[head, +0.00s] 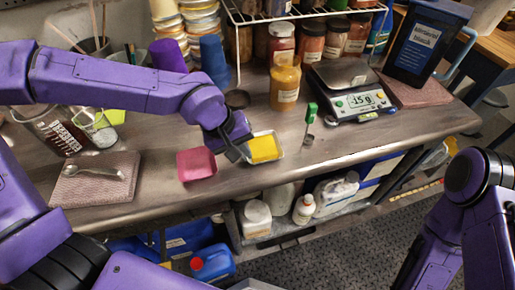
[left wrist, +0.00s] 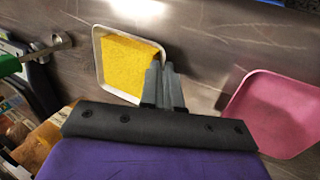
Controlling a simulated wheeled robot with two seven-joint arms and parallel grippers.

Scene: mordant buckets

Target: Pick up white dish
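The white dish (head: 281,153) is a small square tray with a yellow filling, near the front edge of the metal counter. In the left wrist view the white dish (left wrist: 97,57) lies left of the fingers, its yellow filling facing me. My left gripper (head: 240,151) is at the dish's left side. In the left wrist view the left gripper's fingers (left wrist: 163,72) are close together at the dish's right wall and look shut on it. I cannot tell whether the dish is clear of the counter. My right gripper is out of view.
A pink dish (head: 197,165) sits just left of my left gripper. A green-handled spoon (head: 310,118) and a scale (head: 354,101) are to the right. An orange jar (head: 285,84) and blue cups (head: 213,58) stand behind. A metal spoon (head: 95,172) lies on a cloth at left.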

